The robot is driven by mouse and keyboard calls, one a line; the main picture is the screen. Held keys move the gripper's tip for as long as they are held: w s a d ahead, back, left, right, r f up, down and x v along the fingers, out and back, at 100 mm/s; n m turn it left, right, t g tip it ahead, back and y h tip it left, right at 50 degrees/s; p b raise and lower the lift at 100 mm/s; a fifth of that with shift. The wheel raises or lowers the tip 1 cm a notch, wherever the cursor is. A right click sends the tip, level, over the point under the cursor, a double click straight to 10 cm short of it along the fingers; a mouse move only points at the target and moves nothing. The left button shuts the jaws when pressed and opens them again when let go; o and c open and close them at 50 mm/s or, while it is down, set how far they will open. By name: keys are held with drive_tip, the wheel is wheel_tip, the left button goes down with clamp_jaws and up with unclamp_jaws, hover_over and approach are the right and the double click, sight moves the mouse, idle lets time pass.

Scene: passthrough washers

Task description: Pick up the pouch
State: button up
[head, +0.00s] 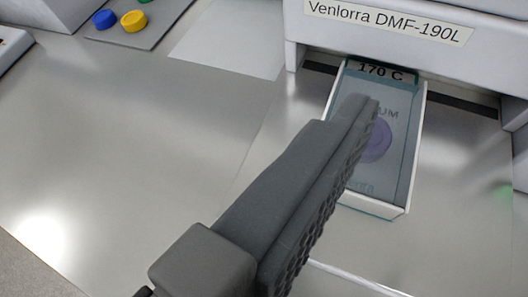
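The pouch appears to be the flat teal, see-through item (401,110) with a purple round mark and partly hidden dark lettering ending in "UM". It lies in a shallow white-edged tray (372,207) at the machine's front opening. My gripper (360,115) reaches up from the lower left, and its dark grey tip overlaps the left and middle of the pouch in the picture. One finger with a ridged pad facing right shows clearly. I cannot make out a second finger, or whether the tip touches the pouch.
A white machine (400,50) labelled "Venlorra DMF-190L" stands behind the tray. A "170 C" label (380,71) shows at the tray's back end. Blue (104,19) and yellow (134,21) round pieces sit on a grey plate at the upper left. The metal table (110,130) is clear at left.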

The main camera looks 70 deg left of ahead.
sight(358, 176)
drive_tip(key=s+a+f, duration=0.1)
drive_tip(key=s+f+g+y+p, duration=0.1)
drive_tip(key=f, duration=0.1)
drive_tip(key=s+a+f+g+p, duration=0.1)
drive_tip(key=shift+a+f, duration=0.25)
drive_tip(key=shift+a, duration=0.1)
drive_tip(key=x, duration=0.6)
drive_tip(key=shift+w+a, duration=0.25)
drive_tip(key=shift+w, duration=0.1)
drive_tip(key=shift+f+x, duration=0.25)
drive_tip(key=shift+x, duration=2.85)
drive_tip(key=shift+s, duration=0.2)
drive_tip(key=c, duration=1.1)
